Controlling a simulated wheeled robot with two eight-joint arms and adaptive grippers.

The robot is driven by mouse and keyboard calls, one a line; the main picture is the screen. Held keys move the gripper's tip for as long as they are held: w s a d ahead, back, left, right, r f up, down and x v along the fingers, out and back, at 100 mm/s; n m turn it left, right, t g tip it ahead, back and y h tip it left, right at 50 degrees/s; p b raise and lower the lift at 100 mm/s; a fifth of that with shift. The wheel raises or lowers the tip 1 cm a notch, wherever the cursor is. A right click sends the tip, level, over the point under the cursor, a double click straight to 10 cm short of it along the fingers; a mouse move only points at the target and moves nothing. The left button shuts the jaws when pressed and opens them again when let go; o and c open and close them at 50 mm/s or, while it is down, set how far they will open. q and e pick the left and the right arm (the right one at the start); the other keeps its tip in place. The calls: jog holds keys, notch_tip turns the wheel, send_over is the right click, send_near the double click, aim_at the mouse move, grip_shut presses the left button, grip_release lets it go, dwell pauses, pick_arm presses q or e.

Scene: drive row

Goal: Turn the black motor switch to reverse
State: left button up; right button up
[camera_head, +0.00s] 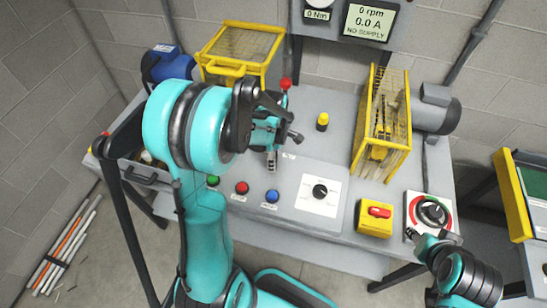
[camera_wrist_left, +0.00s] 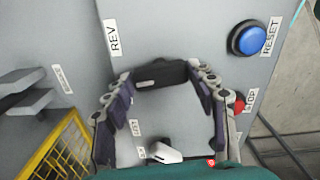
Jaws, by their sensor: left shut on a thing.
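The black motor switch (camera_wrist_left: 162,73) shows in the left wrist view as a black bar handle with a white mark near its left end. A REV label (camera_wrist_left: 113,37) is on the grey panel above and left of it. My left gripper (camera_wrist_left: 161,76) is shut on the handle, one fingertip at each end. In the head view my left gripper (camera_head: 272,160) is low over the bench and its arm hides the switch. My right gripper (camera_head: 413,236) is at the lower right, beside the red-ringed rotary switch (camera_head: 431,211); its finger opening is unclear.
Green (camera_head: 213,181), red (camera_head: 242,187) and blue (camera_head: 272,196) buttons lie in front of my left gripper. A dial (camera_head: 320,191) and a yellow box with a red knob (camera_head: 376,217) are to the right. Yellow mesh guards (camera_head: 240,46) (camera_head: 384,123) stand behind.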

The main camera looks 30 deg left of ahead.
pick_arm(q)
jog(key=m, duration=0.5)
jog(key=shift+m, duration=0.3)
jog(key=m, duration=0.4)
jog(key=shift+m+b, duration=0.35)
jog(key=shift+m, duration=0.35)
jog(key=o, duration=1.2)
jog(key=shift+c, duration=0.2)
notch_tip(320, 180, up, 12)
